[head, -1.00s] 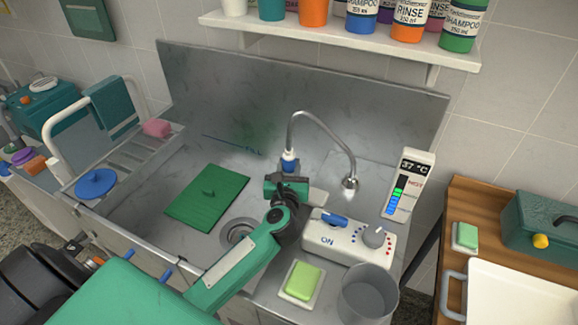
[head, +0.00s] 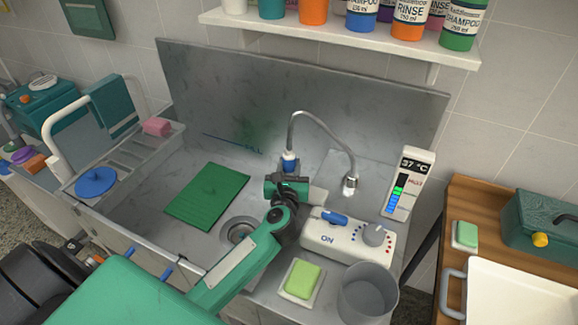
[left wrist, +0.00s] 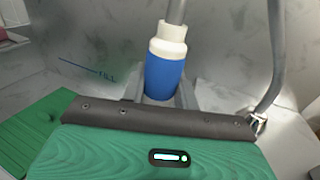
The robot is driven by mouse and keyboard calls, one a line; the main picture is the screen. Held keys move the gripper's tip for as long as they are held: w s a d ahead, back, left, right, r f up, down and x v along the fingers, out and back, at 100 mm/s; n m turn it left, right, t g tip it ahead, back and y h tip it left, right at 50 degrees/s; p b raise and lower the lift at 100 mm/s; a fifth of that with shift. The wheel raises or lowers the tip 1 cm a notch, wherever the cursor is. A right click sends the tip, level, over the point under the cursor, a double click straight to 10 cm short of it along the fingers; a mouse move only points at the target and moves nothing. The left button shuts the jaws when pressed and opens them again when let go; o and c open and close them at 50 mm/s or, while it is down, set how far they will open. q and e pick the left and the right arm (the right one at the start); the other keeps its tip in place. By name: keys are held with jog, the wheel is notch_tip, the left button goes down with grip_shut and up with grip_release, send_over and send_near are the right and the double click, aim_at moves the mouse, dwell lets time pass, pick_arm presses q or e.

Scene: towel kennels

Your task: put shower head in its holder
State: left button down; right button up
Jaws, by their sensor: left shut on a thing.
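The shower head looks to be the blue grip with a cream collar (head: 289,163), joined to a grey pipe (head: 323,122) that arches to a metal nozzle (head: 350,185) on the right. My left gripper (head: 287,182) is at the lower end of the blue grip, over the basin. In the left wrist view, the blue grip (left wrist: 165,76) stands upright between the grey fingers (left wrist: 163,100), which are shut on it. The lower end of the grip is hidden by my gripper. I cannot make out a separate holder. My right gripper is out of view.
The metal basin has a high back wall (head: 300,95), a green ribbed mat (head: 207,197) and a drain (head: 237,231). Right of my gripper are a control box (head: 345,240), a green soap (head: 302,279), a grey cup (head: 368,293) and a temperature display (head: 408,185).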

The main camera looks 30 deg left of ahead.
pick_arm(q)
jog(key=shift+f, duration=0.1)
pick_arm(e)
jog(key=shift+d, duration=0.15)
pick_arm(q)
jog(key=c, duration=1)
grip_release()
jog(key=shift+f, duration=0.1)
jog(key=shift+s+d, duration=0.15)
jog(key=shift+s, duration=0.1)
jog(key=b+v, duration=0.3)
jog(key=v, duration=1)
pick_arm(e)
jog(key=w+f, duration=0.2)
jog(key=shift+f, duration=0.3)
pick_arm(q)
jog(key=shift+s, duration=0.1)
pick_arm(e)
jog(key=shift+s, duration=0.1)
